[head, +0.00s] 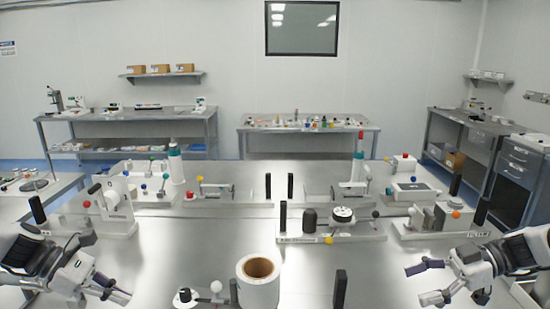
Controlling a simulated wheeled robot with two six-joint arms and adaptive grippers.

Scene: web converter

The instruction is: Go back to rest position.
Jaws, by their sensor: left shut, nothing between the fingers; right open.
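My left gripper (120,290) is at the lower left of the head view, pointing right over the steel table (200,250). It is shut with nothing in it. My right gripper (421,284) is at the lower right, pointing left. Its fingers are spread and nothing is between them. Both grippers are apart from the devices on the table.
A white roll with a brown core (261,282) stands at the front middle. A device with a black knob (310,220) is behind it. White-based machines line the table's left and right sides.

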